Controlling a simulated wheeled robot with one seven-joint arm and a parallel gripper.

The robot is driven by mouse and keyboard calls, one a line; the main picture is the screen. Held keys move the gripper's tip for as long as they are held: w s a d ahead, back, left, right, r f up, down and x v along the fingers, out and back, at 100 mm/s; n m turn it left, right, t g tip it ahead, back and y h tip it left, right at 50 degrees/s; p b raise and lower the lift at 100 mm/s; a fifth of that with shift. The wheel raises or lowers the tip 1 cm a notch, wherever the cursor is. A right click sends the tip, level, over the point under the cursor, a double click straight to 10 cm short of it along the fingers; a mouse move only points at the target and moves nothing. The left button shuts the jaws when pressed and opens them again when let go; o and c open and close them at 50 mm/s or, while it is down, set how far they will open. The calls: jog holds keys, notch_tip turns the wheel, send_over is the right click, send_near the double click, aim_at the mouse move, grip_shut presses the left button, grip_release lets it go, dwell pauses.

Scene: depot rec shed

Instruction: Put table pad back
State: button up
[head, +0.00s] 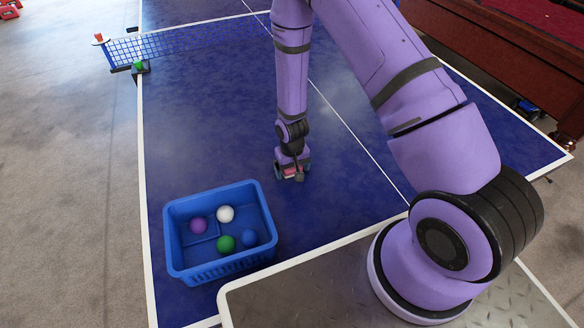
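My gripper (292,172) points down at the blue table tennis table (205,110), near its middle, to the right of and beyond the blue basket. A small red or pink patch shows between its dark fingers. I cannot tell whether this is a held thing or part of the gripper, nor whether the fingers are open or shut. I cannot pick out a table pad for certain. The blue basket (219,271) stands on the near left part of the table and holds several balls. A flat blue square outline shows on its floor, partly behind the balls.
The net (180,43) crosses the table's far part, with a post and clamp (140,67) at the left edge. A dark red wooden table (490,42) stands at the right. Bare table surface lies left of my gripper. Grey floor is open at left.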

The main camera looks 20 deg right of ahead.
jog(key=shift+r, duration=0.1)
jog(key=s+d+r+t, duration=0.1)
jog(key=s+d+r, duration=0.15)
jog(key=r, duration=1.75)
jog(key=s+d+r+t, duration=0.2)
jog(key=s+r, duration=0.2)
jog(key=r, duration=1.6)
jog(key=s+d+r+t, duration=0.2)
jog(key=s+r, duration=1.1)
jog(key=s, duration=0.5)
jog(key=shift+d, duration=0.2)
